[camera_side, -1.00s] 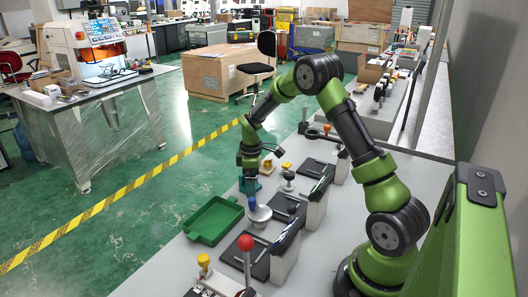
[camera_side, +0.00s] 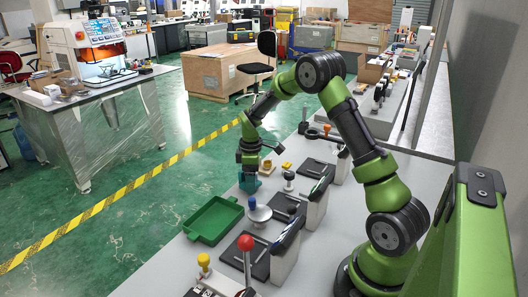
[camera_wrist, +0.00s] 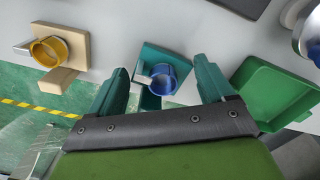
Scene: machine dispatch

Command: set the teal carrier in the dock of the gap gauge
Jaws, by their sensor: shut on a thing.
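The teal carrier (camera_wrist: 152,60) is a flat block with a blue ring on it, seen between the two fingers of my gripper (camera_wrist: 161,84) in the wrist view. My gripper is shut on it, though the contact itself is hard to see. In the side view my gripper (camera_side: 249,171) points down near the far left edge of the bench, with teal (camera_side: 249,184) at its lower end. Several stations with dark plates stand along the bench, including a middle one (camera_side: 288,206) and a near one (camera_side: 247,256). I cannot tell which is the gap gauge.
An empty green tray (camera_side: 213,220) lies on the bench's left side. A silver disc with a blue knob (camera_side: 258,212) stands beside it. A red-ball lever (camera_side: 246,243) and a yellow knob (camera_side: 204,260) stand nearer. A beige block with a yellow ring (camera_wrist: 50,50) is left of the carrier.

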